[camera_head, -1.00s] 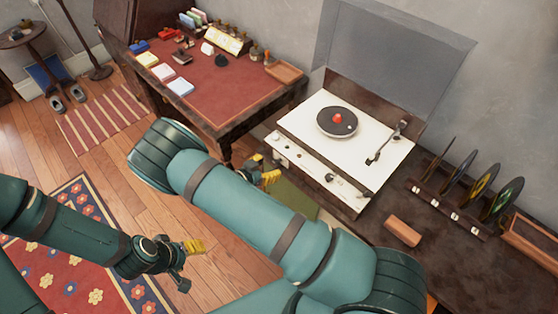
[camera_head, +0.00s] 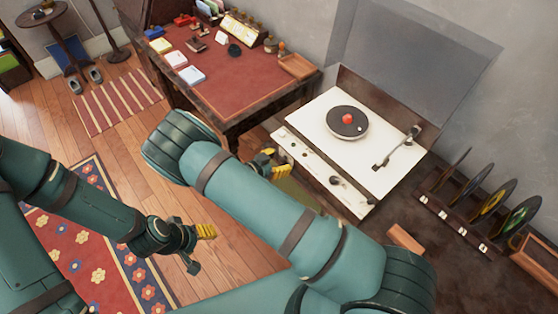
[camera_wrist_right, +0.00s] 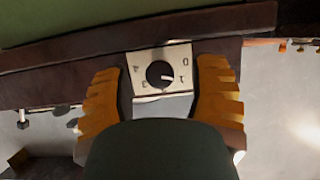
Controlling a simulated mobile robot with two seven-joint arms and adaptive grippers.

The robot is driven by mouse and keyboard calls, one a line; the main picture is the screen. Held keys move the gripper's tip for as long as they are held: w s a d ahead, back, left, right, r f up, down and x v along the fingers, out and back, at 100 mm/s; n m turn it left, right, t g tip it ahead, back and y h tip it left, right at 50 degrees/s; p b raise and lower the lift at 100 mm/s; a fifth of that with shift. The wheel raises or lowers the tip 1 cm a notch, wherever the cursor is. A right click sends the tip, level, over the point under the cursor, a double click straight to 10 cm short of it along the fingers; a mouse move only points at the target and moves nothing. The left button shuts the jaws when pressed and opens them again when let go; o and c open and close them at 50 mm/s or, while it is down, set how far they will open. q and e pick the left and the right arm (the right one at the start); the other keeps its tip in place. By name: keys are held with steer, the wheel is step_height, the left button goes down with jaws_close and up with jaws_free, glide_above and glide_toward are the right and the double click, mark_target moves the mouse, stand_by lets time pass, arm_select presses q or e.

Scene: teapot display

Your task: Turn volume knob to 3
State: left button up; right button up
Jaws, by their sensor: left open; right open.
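The volume knob (camera_wrist_right: 160,73) is a small round black knob on a pale dial plate (camera_wrist_right: 150,58) with numbers around it, in the right wrist view. Its light pointer mark appears to face the 1. The plate sits on a dark wood strip beside a green surface (camera_wrist_right: 120,30). My right gripper (camera_wrist_right: 161,100) is open, with a yellow ridged finger on each side of the dial; contact with the knob cannot be told. In the head view my right gripper (camera_head: 266,164) is by the record player's front, partly hidden by my arm. My left gripper (camera_head: 199,242) is open, away over the floor.
The white-topped record player (camera_head: 348,145) with raised lid stands on a dark cabinet (camera_head: 400,215). A rack of records (camera_head: 450,222) is on its right. A red-topped desk (camera_head: 230,85) stands to the left. Patterned rugs lie on the wooden floor.

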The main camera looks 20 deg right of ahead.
jaws_close()
steer(key=m+t+b, duration=0.1)
steer(key=m+b, duration=0.1)
steer(key=b, duration=0.1)
steer(key=shift+s+d+f+m+t+y, duration=0.1)
steer(key=shift+s+f+m+t+y, duration=0.05)
steer(key=shift+m+t+y, duration=0.2)
steer(key=shift+m+t+b, duration=0.45)
steer(key=shift+m+b, duration=0.1)
steer(key=shift+b, duration=0.05)
jaws_free()
steer(key=v, duration=1.2)
